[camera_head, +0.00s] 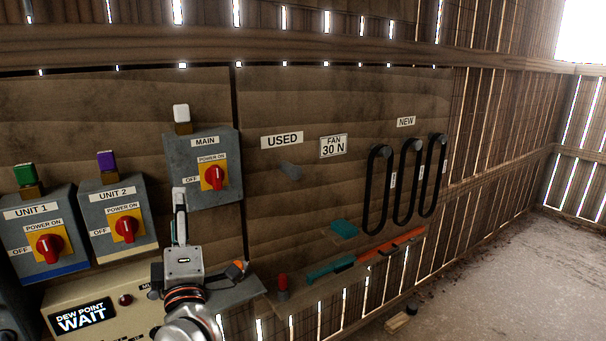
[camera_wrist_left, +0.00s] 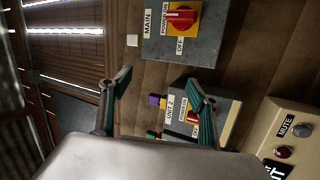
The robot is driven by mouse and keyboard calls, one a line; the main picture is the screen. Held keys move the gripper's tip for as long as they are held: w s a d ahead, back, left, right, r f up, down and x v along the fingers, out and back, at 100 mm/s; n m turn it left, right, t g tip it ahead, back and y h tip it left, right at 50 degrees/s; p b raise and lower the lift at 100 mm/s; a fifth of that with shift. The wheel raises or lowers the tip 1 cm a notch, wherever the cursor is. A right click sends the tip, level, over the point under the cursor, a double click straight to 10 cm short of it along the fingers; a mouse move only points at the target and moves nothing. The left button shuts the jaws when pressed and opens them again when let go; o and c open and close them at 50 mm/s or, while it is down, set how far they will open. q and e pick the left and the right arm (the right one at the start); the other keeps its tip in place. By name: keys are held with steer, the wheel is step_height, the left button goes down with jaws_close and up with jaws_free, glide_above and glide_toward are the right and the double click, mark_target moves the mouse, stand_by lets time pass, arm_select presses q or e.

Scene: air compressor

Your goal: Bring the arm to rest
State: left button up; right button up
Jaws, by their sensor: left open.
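My left gripper (camera_head: 180,208) is in front of the wall, just below and left of the grey MAIN switch box (camera_head: 181,148). In the left wrist view its two fingers (camera_wrist_left: 160,78) stand apart with nothing between them. The MAIN box's red knob (camera_head: 214,177) sits on a yellow plate, its handle roughly upright below the POWER ON label; it also shows in the left wrist view (camera_wrist_left: 181,18). The fingers look apart from the knob. My right gripper is in neither view.
UNIT 1 (camera_head: 20,229) and UNIT 2 (camera_head: 98,226) boxes hang left of the gripper. The dew point panel (camera_head: 60,296) reading WAIT is below them. Black belts (camera_head: 374,190) hang under the NEW label. Teal and orange tools (camera_head: 375,250) lie along a ledge. Floor at right is mostly open.

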arm_select(q)
steer(key=s+d+f+m+g+h, duration=0.1)
steer(key=s+d+f+m+h, duration=0.25)
steer(key=f+m, duration=0.5)
steer(key=s+d+f+m+g+h, duration=0.1)
steer(key=s+d+f+m+h, duration=0.35)
steer(key=f, duration=0.65)
steer(key=s+d+f+m+g+h, duration=0.15)
steer(key=s+f+m+h, duration=0.3)
steer(key=f+m, duration=0.45)
steer(key=s+a+f+m+g+y, duration=0.1)
steer(key=s+a+f+g, duration=0.1)
steer(key=s+f, duration=0.5)
steer(key=s+a+f+m+g+y, duration=0.1)
steer(key=s+a+f+g, duration=0.2)
steer(key=f, duration=1.4)
steer(key=s+g, duration=0.2)
steer(key=s, duration=0.3)
steer(key=shift+s+a, duration=0.2)
steer(key=shift+a, duration=0.1)
